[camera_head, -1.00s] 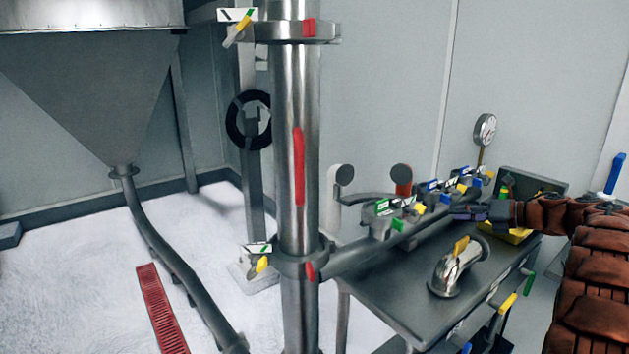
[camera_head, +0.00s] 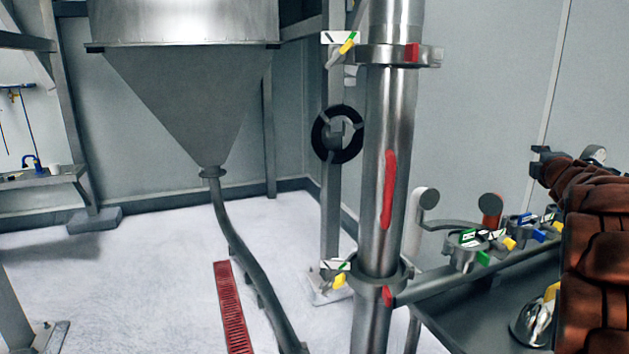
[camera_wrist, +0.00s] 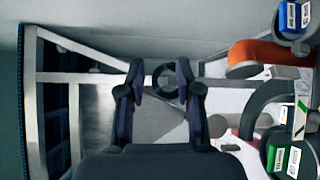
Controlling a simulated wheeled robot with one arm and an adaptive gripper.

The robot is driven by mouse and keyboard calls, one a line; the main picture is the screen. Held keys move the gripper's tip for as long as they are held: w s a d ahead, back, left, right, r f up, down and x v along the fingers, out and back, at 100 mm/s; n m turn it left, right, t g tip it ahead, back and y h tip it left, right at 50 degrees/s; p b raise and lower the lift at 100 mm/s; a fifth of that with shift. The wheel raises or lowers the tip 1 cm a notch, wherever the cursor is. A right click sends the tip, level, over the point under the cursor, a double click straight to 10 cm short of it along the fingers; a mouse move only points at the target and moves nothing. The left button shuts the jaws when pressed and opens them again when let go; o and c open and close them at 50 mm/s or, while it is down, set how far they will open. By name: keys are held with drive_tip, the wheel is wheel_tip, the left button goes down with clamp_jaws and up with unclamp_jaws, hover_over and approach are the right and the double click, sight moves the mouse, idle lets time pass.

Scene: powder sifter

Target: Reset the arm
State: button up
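My arm, in a brown ribbed cover, comes in from the right edge of the head view. My gripper (camera_head: 541,158) is at its end, small and dark, raised above the row of valves and in front of the grey wall. In the wrist view my gripper (camera_wrist: 160,78) shows two dark fingers spread apart with nothing between them. A black ring-shaped wheel (camera_wrist: 167,82) appears beyond the gap, not held.
A vertical steel pipe (camera_head: 390,150) with red marks stands left of my gripper. A pipe with coloured tagged valves (camera_head: 478,242) runs below it, over a dark table (camera_head: 455,318). A steel hopper (camera_head: 185,95) stands at left. The white floor (camera_head: 150,270) is mostly clear.

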drive_tip(key=s+a+f+m+g+y, duration=0.1)
drive_tip(key=s+a+f+m+g, duration=1.1)
drive_tip(key=s+a+f, duration=0.85)
drive_tip(key=s+a+f+m+g+y, duration=0.1)
drive_tip(key=s+a+f+g+y, duration=0.2)
drive_tip(key=s+a, duration=0.7)
drive_tip(key=s+a+f+m+g+y+p, duration=0.1)
drive_tip(key=s+a+f, duration=0.4)
drive_tip(key=s+a, duration=0.6)
drive_tip(key=s+g+y, duration=0.1)
drive_tip(key=s+g, duration=0.1)
drive_tip(key=s, duration=0.4)
drive_tip(key=shift+a+m+y, duration=0.3)
drive_tip(key=shift+m+y, duration=0.1)
drive_tip(key=shift+s, duration=0.1)
